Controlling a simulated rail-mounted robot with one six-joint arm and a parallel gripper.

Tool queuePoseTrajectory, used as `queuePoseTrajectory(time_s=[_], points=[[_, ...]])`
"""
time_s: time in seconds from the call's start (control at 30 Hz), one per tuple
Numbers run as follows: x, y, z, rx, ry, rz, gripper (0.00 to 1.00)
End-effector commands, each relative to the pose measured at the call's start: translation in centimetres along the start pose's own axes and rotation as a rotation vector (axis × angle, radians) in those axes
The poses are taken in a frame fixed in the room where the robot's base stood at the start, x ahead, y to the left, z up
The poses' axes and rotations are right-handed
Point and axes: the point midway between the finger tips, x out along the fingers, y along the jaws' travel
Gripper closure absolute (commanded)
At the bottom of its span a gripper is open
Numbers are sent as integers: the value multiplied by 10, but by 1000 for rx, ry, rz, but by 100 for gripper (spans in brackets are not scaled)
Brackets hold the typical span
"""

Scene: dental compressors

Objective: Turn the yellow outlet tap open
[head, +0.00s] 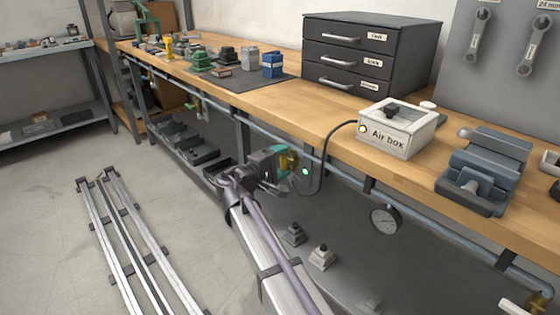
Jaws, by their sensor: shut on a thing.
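My gripper (279,168) is under the front edge of the workbench, at the pipe that runs along it. It is shut on the yellow outlet tap (291,162), a small brass-yellow fitting just right of the gripper's teal part. The gripper hides most of the tap, so the handle's angle cannot be made out. A small green light (305,171) glows just right of the tap.
A white air box (397,132) with a black knob stands on the bench, its black cable hanging down near my gripper. A pressure gauge (385,220) hangs below the pipe (340,172). A vise (485,168) is at the right. Rails (125,245) lie on the floor at left.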

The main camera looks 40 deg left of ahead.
Motion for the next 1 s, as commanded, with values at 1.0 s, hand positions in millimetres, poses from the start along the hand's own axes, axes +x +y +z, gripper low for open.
queuePoseTrajectory(time_s=[1.0], points=[[0,-1,4,172,0,-2,20]])
